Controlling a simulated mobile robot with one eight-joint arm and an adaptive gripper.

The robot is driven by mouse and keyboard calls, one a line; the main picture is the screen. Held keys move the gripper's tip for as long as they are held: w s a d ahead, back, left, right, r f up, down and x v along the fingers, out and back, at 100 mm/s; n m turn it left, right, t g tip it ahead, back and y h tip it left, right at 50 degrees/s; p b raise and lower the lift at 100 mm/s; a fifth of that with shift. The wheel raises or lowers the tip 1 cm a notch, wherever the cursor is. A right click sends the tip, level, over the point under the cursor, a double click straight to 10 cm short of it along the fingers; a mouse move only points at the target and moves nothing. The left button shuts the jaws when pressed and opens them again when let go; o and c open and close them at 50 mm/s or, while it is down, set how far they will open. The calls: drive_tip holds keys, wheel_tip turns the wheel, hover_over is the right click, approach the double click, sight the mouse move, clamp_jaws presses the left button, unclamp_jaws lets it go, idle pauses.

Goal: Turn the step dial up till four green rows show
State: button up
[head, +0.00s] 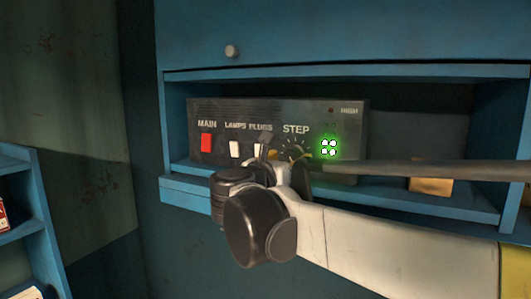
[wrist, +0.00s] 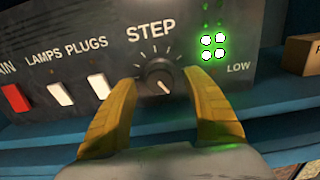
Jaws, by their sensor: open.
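The step dial (wrist: 158,76) is a dark round knob under the word STEP on the black control box (head: 225,111). Its pale mark points to the lower right in the wrist view. In the head view my arm and gripper partly hide it. The green lights (wrist: 213,47) right of the dial show two bright rows of two, with dimmer dots above; they also glow in the head view (head: 328,147). My gripper (wrist: 161,84) is open, its yellow fingers on either side of the dial. I cannot tell whether they touch it.
The box sits in a blue shelf (head: 180,184). Left of the dial are a red MAIN switch (head: 206,143) and white LAMPS and PLUGS switches (wrist: 61,93). A small cardboard box (head: 431,186) stands to the right. A blue rack (head: 30,225) is at the far left.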

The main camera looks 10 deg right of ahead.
drive_tip(key=shift+x, duration=1)
drive_tip(key=shift+s, duration=0.1)
drive_tip(key=c, duration=1.2)
drive_tip(key=shift+m, duration=0.3)
drive_tip(key=shift+a+m+b, duration=0.1)
drive_tip(key=shift+m+b, duration=0.6)
drive_tip(key=shift+m, duration=1.9)
drive_tip(key=o, duration=1.2)
